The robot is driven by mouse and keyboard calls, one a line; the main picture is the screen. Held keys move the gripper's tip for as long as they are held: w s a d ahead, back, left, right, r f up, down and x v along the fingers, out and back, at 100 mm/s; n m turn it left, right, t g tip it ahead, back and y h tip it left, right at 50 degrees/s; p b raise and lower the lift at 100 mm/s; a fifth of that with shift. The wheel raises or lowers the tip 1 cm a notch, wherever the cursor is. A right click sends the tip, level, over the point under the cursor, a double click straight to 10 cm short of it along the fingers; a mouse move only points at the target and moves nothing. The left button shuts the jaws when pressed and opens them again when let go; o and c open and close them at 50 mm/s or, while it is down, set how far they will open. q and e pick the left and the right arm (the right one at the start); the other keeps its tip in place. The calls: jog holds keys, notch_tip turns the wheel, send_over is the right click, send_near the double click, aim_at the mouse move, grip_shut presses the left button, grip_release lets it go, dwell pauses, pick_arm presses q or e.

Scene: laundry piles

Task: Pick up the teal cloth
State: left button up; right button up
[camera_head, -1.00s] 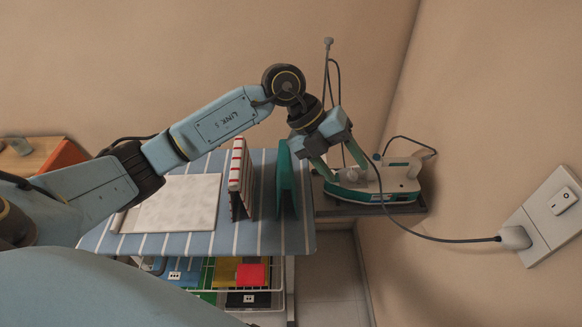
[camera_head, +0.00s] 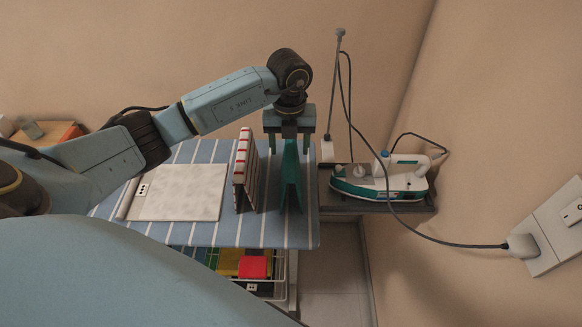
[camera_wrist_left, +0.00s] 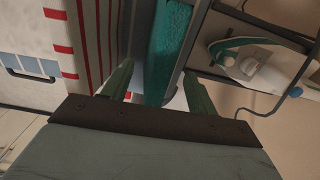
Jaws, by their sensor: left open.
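The teal cloth (camera_head: 291,185) stands folded and upright at the right part of the striped ironing board (camera_head: 208,233). My left gripper (camera_head: 290,148) is open and points down over the cloth's top edge, with one finger on each side. In the left wrist view, the teal cloth (camera_wrist_left: 169,50) runs between the two open fingers of my left gripper (camera_wrist_left: 158,84), nearer the right finger. I cannot tell whether a finger touches it. My right gripper is not in view.
A red-and-white striped cloth (camera_head: 246,175) stands upright just left of the teal one. A pale flat cloth (camera_head: 180,193) lies further left. An iron (camera_head: 385,180) with a cord rests on a dark shelf at the right. A wire basket (camera_head: 285,270) with coloured items is below the board.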

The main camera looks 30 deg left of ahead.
pick_arm(q)
jog(key=f, duration=0.3)
jog(key=f+p, duration=0.1)
jog(key=f, duration=0.1)
jog(key=shift+s+d+f, duration=0.1)
jog(key=shift+d, duration=0.15)
jog(key=shift+c, duration=0.2)
jog(key=c, duration=1.1)
